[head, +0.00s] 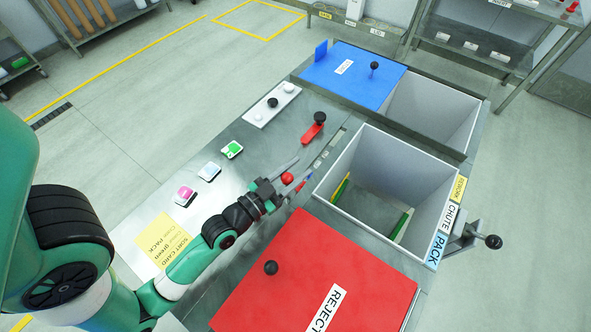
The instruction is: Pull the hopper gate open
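My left gripper (284,178) reaches over the metal bench from the lower left. Its two fingers are apart, with a small red ball knob (287,178) showing between them; I cannot tell whether they touch it. A red lever plate with a black knob (319,118) lies farther back on the bench. An open, grey-walled chute bin (352,165) stands right of the gripper. A bracket with a black-knobbed handle (493,241) sticks out from its right side. I cannot tell which of these handles belongs to the hopper gate. My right gripper is not in view.
A red REJECT lid (300,270) with a black knob lies in front. Pink, blue and green blocks (232,149) and a yellow sort card (165,245) lie on the left of the bench.

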